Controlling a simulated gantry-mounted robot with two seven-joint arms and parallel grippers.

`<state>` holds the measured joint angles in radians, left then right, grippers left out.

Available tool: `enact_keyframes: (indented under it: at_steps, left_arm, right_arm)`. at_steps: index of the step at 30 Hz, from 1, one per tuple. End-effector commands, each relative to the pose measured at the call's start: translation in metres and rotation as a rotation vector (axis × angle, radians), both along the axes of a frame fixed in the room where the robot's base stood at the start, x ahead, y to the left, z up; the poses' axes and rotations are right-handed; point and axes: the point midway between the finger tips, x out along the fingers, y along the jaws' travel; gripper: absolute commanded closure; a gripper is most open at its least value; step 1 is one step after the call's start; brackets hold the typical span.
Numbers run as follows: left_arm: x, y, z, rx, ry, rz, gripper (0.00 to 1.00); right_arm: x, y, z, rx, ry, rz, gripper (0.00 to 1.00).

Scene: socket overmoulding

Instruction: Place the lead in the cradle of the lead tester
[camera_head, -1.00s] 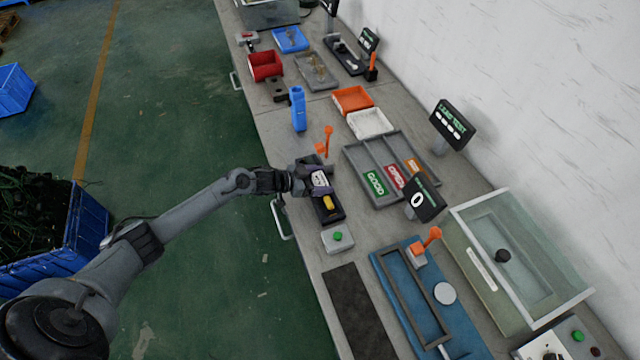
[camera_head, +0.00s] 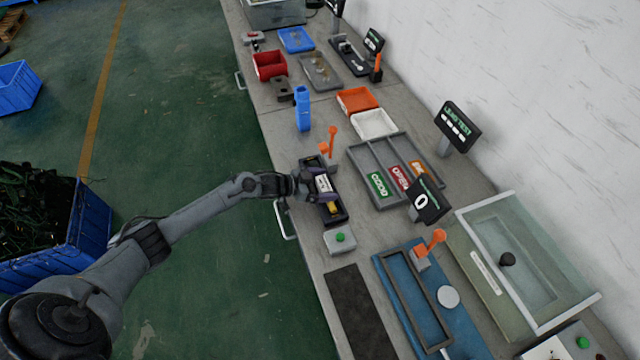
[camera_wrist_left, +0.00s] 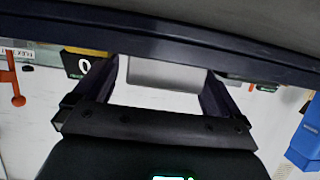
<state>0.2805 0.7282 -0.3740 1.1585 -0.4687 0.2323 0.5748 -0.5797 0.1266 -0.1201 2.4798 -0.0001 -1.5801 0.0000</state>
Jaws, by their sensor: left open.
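A long dark cradle (camera_head: 341,216) lies on the bench, with an orange toggle clamp (camera_head: 328,146) at its far end and a green-button box (camera_head: 342,240) at its near end. A yellow piece (camera_head: 332,208) shows in the cradle, perhaps an end of the lead; the lead's cable cannot be made out. My left gripper (camera_head: 316,187) is open over the cradle's middle, beside a white-labelled part. In the left wrist view, its two fingers (camera_wrist_left: 160,90) stand apart, with a pale grey block beyond the gap. Contact cannot be told. My right gripper is out of view.
The LEAD TEST display (camera_head: 458,125) stands at the back. A grey sorting tray (camera_head: 367,158) with GOOD and OPEN labels lies right of the cradle. A blue holder (camera_head: 302,110) stands beyond it. A blue fixture (camera_head: 388,290) and a clear-lidded box (camera_head: 530,265) lie nearer.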

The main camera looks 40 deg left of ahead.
Motion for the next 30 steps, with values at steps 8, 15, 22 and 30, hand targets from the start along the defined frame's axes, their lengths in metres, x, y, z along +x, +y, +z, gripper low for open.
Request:
enact_keyframes:
  at_steps: [8,15,22,30]
  left_arm:
    - [-0.016,0.01,0.011,0.002,0.001,0.001,0.0]
    - [-0.05,0.028,0.028,0.004,0.002,-0.001,0.0]
    - [-0.078,0.044,0.04,0.002,0.002,0.0,0.0]
    - [-0.095,0.053,0.048,0.0,0.0,0.0,0.0]
  right_arm:
    - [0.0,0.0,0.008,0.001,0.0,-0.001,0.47]
    - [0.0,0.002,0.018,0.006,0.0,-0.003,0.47]
    - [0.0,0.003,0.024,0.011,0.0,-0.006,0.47]
    - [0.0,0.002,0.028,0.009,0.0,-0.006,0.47]
